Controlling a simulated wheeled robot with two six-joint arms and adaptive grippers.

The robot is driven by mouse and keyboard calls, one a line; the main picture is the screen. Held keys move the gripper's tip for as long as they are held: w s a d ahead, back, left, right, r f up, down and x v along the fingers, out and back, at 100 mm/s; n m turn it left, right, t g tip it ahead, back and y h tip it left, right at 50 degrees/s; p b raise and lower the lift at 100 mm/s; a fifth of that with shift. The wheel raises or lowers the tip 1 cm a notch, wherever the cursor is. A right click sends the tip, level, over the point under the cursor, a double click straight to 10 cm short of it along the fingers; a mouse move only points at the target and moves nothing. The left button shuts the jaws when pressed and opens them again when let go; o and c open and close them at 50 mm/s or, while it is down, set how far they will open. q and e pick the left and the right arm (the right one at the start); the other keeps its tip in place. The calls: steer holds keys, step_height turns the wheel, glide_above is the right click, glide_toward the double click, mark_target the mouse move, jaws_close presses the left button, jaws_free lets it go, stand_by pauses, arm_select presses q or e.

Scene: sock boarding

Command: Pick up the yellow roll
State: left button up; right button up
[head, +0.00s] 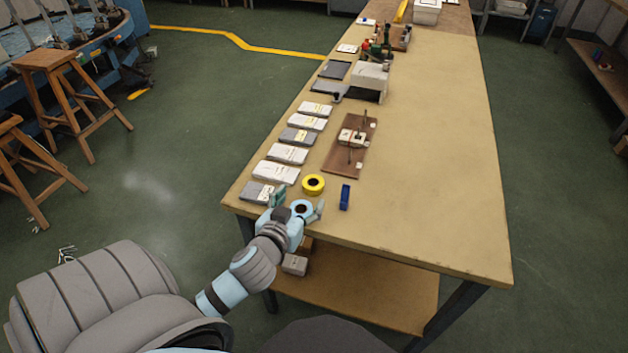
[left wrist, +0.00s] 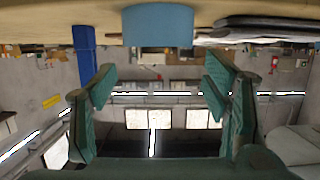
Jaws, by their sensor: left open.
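The yellow roll (head: 313,184) lies flat near the front of the table, its dark centre hole facing up. My left gripper (head: 299,202) is open, just in front of the yellow roll. A light blue roll (head: 301,209) shows between its fingers in the head view. In the left wrist view, which is upside down, the light blue roll (left wrist: 158,25) stands beyond the open fingers (left wrist: 158,70). I cannot make out the yellow roll in that view. My right gripper is not in view.
Several sock packs (head: 276,172) line the left edge. A brown board (head: 340,163) lies behind the rolls. The table's right side (head: 430,190) is clear.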

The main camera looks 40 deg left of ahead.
mark_target(313, 184)
arm_select(q)
steer(key=b+x, duration=0.1)
steer(key=x, duration=0.7)
steer(key=shift+f, duration=0.1)
steer(key=shift+d, duration=0.1)
steer(key=c, duration=1.2)
